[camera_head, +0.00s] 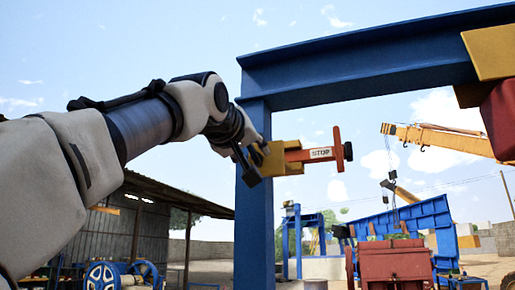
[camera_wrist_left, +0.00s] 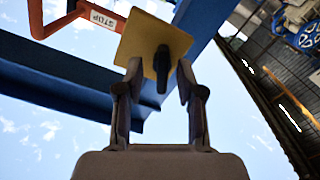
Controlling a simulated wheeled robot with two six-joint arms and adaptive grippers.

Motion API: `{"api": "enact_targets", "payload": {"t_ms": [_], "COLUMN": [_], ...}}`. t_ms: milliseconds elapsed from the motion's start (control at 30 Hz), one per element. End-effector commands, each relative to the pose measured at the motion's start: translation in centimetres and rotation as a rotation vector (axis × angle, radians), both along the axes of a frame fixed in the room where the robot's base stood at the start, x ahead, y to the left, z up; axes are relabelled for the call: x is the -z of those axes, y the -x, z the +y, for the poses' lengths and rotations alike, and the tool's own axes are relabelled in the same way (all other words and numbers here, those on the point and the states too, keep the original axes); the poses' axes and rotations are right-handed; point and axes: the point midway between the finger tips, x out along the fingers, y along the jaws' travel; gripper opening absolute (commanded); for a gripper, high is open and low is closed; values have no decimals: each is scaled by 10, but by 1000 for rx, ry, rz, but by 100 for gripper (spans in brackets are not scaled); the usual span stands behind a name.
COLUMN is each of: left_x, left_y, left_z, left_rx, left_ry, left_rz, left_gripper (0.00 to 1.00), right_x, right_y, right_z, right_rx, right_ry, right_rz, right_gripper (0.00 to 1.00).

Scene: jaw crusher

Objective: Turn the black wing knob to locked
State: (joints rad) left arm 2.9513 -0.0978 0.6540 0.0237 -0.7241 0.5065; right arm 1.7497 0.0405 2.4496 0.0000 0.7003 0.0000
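The black wing knob (camera_wrist_left: 161,68) sits on a yellow plate (camera_wrist_left: 140,38) and shows in the left wrist view as a dark upright wing. My left gripper (camera_wrist_left: 159,80) is open, with a fingertip on each side of the knob and a visible gap to each. I cannot tell how deep the knob lies between the fingers. In the head view my left gripper (camera_head: 250,163) is at the yellow plate (camera_head: 272,160) on the blue post and hides the knob. An orange arm marked STOP (camera_head: 318,154) extends right from the plate. My right gripper is not in view.
A blue post (camera_head: 254,220) and crossbeam (camera_head: 360,65) frame the work area. A yellow block (camera_head: 492,50) and a red part (camera_head: 500,118) hang at upper right. A shed (camera_head: 130,225), red machine (camera_head: 395,265) and crane (camera_head: 440,138) stand behind. Open sky surrounds the arm.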

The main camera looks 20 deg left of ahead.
Motion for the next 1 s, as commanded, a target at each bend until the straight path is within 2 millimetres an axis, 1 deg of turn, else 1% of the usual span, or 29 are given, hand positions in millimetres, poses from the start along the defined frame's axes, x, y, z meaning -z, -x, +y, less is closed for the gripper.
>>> {"api": "enact_targets", "payload": {"t_ms": [33, 133, 200, 300, 500, 533, 567, 600, 633, 867, 967, 1000], "left_x": [-10, -9, -6, -2, 0, 0, 0, 0, 0, -1, -1, -1], "left_y": [-10, -22, -28, -32, -32, -32, -32, -32, -32, -32, -32, -32], "left_z": [0, -1, -1, -1, -1, -1, -1, -1, -1, 0, 0, 0], "left_rx": [0, -1, 0, -1, 0, 0, 0, 0, 0, 0, 0, 1], "left_ry": [0, 1, 1, 1, 2, 2, 2, 2, 2, -14, -97, -149], "left_rz": [4, 4, 2, 1, -1, 0, -1, -1, 0, -3, -6, -7], "left_gripper": [38, 38, 38, 38, 38, 34, 23, 9, 0, 0, 0, 0], "right_x": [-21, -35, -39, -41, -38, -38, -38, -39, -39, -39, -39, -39], "right_y": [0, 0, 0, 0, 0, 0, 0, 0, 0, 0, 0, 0], "right_z": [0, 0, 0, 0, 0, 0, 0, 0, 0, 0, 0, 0], "right_rx": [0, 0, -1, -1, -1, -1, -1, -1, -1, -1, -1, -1], "right_ry": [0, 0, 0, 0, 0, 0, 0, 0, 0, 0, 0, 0], "right_rz": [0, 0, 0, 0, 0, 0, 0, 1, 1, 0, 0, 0], "right_gripper": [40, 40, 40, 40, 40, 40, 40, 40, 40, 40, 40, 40]}}
